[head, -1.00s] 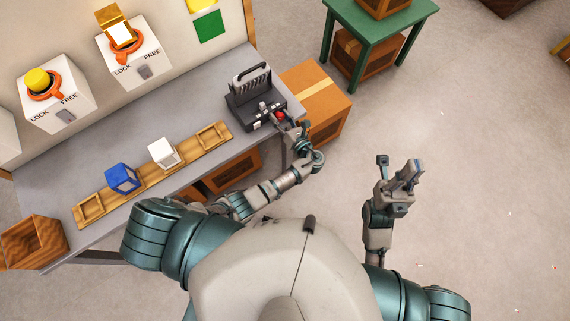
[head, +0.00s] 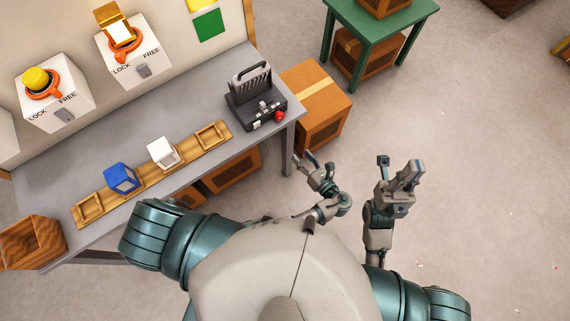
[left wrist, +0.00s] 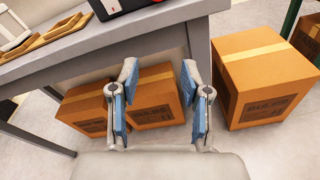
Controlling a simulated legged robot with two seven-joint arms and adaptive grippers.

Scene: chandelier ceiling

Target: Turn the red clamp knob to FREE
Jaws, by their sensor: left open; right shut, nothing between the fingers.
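The red clamp knob (head: 279,116) sits on the front right corner of a black device with a ribbed handle (head: 250,95), at the right end of the grey bench. No marking showing its setting is readable. My left gripper (head: 313,161) is open and empty, in front of the bench edge and apart from the knob. In the left wrist view its two blue-padded fingers (left wrist: 160,78) are spread, with only boxes behind them; the device's edge (left wrist: 108,8) shows at the top. My right gripper (head: 410,170) is shut and empty, out to the right over the floor.

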